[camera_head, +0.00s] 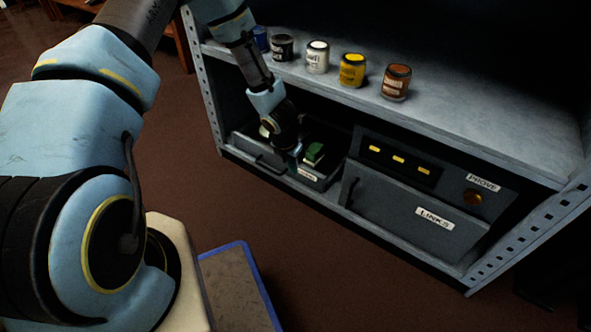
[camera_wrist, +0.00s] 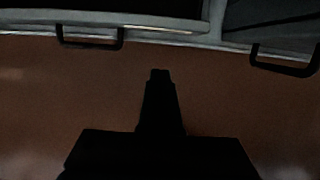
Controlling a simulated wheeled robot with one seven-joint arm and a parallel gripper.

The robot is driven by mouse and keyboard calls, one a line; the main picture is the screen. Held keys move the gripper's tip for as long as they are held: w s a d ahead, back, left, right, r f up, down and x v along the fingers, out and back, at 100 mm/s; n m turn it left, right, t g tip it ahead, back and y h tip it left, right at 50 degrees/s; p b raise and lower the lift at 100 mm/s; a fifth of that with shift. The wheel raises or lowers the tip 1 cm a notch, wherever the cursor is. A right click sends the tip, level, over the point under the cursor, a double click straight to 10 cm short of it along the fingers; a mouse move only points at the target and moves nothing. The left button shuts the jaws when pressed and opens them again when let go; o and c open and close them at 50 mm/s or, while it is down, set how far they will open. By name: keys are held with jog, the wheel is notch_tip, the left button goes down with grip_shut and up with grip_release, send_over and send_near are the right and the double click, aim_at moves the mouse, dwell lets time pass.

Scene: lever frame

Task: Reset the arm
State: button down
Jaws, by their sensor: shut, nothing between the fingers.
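My arm reaches from the left of the head view down to the lower part of a metal shelf unit (camera_head: 455,130). My gripper (camera_head: 294,160) is at the front of an open drawer (camera_head: 320,181) in the lower bay. In the wrist view my gripper (camera_wrist: 160,75) is a dark shape, its fingers together with nothing between them, over brown floor. A drawer handle (camera_wrist: 90,40) shows at the wrist view's top left, apart from the fingertips. Whether the gripper touches the drawer front cannot be told.
Several paint cans, one yellow (camera_head: 352,70), stand on the shelf above. A blue-edged mat (camera_head: 238,285) lies near my base. Floor in front is clear.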

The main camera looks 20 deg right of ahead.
jog(key=shift+p+v, duration=0.55)
jog(key=shift+v, duration=1.6)
jog(key=w+a+r+m, duration=0.3)
jog(key=a+r+m, duration=0.3)
jog(key=r, duration=0.2)
jog(key=w+a+r+m, duration=0.2)
jog(key=a+r+m, duration=0.4)
jog(key=r, duration=0.1)
jog(key=s+a+r+m+y, duration=0.1)
jog(key=s+a+r+m, duration=0.3)
jog(key=a, duration=0.3)
jog(key=s+a+r+m, duration=0.2)
jog(key=a+r+m, duration=0.3)
jog(key=a, duration=0.2)
jog(key=s+a+r+m+y, duration=0.1)
jog(key=s+a+r+m, duration=0.3)
jog(key=a, duration=0.3)
notch_tip(320, 180, up, 37)
jog(key=w+p, duration=0.1)
jog(key=p, duration=3.6)
jog(key=shift+r, duration=0.2)
jog(key=shift+w+d, duration=0.1)
jog(key=shift+d, duration=0.05)
